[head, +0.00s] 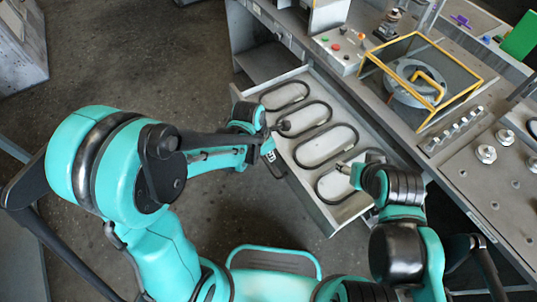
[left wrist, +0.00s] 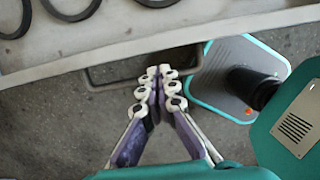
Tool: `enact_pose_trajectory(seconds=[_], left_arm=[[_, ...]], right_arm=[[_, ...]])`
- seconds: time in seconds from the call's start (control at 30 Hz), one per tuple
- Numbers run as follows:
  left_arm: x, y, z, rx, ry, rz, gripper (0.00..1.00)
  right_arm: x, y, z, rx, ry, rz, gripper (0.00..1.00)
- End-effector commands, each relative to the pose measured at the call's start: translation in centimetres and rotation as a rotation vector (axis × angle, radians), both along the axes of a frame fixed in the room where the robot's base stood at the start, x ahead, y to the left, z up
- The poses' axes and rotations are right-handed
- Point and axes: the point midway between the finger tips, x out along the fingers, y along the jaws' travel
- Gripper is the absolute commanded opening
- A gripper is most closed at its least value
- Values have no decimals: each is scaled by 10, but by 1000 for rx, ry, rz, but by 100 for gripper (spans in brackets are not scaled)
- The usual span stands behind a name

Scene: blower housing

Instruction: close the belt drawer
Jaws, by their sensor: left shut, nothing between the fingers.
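The belt drawer (head: 309,203) stands pulled out from the grey bench in the head view. Several black belts (head: 325,145) lie in it. Its front edge (left wrist: 60,66) crosses the top of the left wrist view, with a dark bar handle (left wrist: 108,84) below it. My left gripper (head: 268,148) is at the drawer front by the handle. Its fingertips (left wrist: 160,76) are together and empty, overlapping the handle in the wrist view; contact cannot be told. My right gripper (head: 346,168) is over the near end of the drawer, its fingers too small to read.
Above the drawer, the bench top bears a yellow-framed guard (head: 437,42) around a round housing (head: 412,82), a button box (head: 338,47) and a plate with bolts (head: 488,185). The dark floor (head: 150,60) left of the drawer is clear.

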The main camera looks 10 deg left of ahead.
Motion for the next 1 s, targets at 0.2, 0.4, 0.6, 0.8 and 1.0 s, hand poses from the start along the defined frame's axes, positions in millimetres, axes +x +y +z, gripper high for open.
enact_pose_trajectory(seconds=[0.2,0.4,0.6,0.8,1.0], left_arm=[[6,-7,-39,1,-1,-1,0],[8,-10,-51,1,-1,-2,0],[8,-10,-52,1,-1,-2,0],[9,-10,-52,1,-1,-1,0],[23,-10,-52,0,-1,0,0]], right_arm=[[0,0,-20,0,0,0,57],[0,0,-25,0,0,0,57],[0,0,-25,0,0,0,57],[0,0,-25,0,0,0,57],[0,0,-26,0,0,0,57]])
